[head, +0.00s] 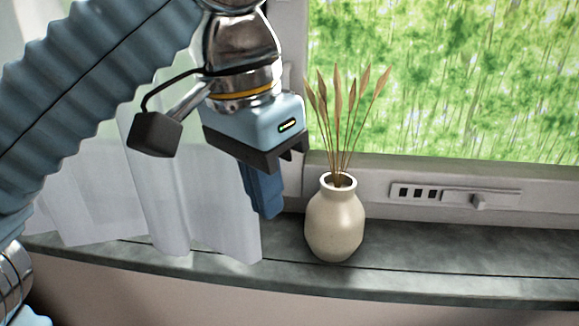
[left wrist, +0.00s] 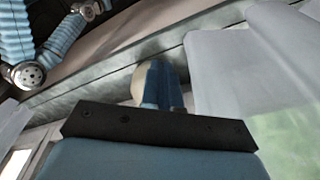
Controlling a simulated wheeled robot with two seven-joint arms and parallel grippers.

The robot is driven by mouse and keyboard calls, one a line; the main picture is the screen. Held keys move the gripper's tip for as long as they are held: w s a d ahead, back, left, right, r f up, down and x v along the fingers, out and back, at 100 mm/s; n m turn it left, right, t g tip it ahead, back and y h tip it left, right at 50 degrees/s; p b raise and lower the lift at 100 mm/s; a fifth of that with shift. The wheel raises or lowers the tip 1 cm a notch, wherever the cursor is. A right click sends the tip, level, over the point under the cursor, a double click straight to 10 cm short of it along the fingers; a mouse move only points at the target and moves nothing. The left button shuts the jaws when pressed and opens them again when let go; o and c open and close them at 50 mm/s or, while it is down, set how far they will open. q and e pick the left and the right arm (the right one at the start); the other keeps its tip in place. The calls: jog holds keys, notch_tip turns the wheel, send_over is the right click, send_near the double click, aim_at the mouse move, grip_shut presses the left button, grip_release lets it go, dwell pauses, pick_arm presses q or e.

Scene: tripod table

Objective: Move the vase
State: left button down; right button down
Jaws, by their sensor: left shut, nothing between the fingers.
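A cream vase (head: 335,224) with a round body and short neck stands upright on the grey windowsill. Several dried tan stems (head: 345,115) rise from its mouth. My left gripper (head: 268,212) is just left of the vase, pointing down, with its blue fingers shut and empty. A gap shows between the fingers and the vase in the head view. In the left wrist view the blue fingers (left wrist: 163,88) show beyond the dark gripper plate, and the pale vase (left wrist: 138,86) is partly hidden behind them. My right gripper is not in view.
The grey windowsill (head: 450,265) is clear to the right of the vase. A sheer white curtain (head: 190,200) hangs left of and behind my left gripper. The window frame with a latch (head: 478,200) stands behind the sill.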

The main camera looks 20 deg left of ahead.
pick_arm(q)
jog(key=p, duration=0.2)
send_near(335, 182)
jog(key=f, duration=0.3)
jog(key=w+f, duration=0.1)
jog(key=f, duration=0.1)
jog(key=shift+d+f, duration=0.2)
jog(key=shift+f, duration=0.05)
jog(key=shift+w+f+b, duration=0.15)
jog(key=shift+f+b, duration=0.2)
jog(key=shift+f, duration=0.6)
